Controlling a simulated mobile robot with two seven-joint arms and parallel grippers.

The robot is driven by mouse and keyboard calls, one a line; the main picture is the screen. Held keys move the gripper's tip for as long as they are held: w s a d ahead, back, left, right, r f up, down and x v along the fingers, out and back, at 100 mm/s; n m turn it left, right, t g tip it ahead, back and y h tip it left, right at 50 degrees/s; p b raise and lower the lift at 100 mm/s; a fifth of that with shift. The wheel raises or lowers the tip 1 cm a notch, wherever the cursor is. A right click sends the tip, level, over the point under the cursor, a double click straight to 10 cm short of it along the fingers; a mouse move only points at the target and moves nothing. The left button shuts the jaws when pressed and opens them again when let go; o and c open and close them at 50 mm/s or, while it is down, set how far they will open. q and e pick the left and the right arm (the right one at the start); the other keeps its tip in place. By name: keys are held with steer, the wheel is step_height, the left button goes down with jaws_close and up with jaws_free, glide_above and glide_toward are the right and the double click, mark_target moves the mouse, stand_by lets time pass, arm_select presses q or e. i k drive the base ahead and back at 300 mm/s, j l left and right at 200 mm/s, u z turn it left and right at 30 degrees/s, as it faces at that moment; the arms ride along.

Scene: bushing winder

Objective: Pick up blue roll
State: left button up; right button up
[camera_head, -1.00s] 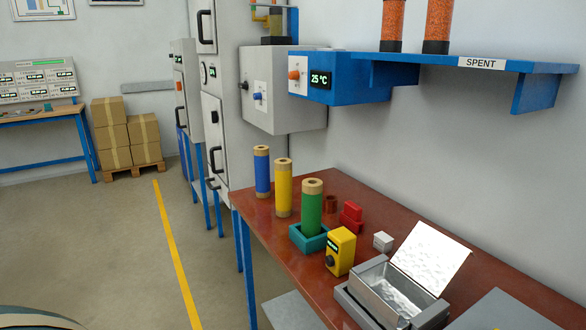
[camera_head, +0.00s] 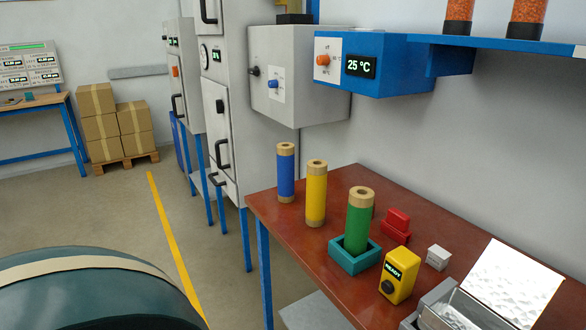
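The blue roll (camera_head: 286,174) stands upright at the far left corner of the red-brown table (camera_head: 330,268), with tan ends. A yellow roll (camera_head: 316,195) stands upright to its right and nearer. A green roll (camera_head: 359,222) stands in a teal square holder (camera_head: 354,260) nearer still. Neither of my grippers shows in the head view.
A yellow box reading READY (camera_head: 396,277), red blocks (camera_head: 396,224), a small white block (camera_head: 438,257) and an open metal box (camera_head: 449,308) are on the table. A blue unit showing 25 °C (camera_head: 385,68) hangs above.

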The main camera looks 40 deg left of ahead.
mark_target(284, 150)
steer(key=j+z, duration=0.3)
steer(key=j, duration=1.55)
steer(key=k+j, duration=0.15)
steer(key=j, duration=0.6)
steer(key=j+z, duration=0.1)
steer(key=j, duration=0.65)
steer(key=k, duration=0.05)
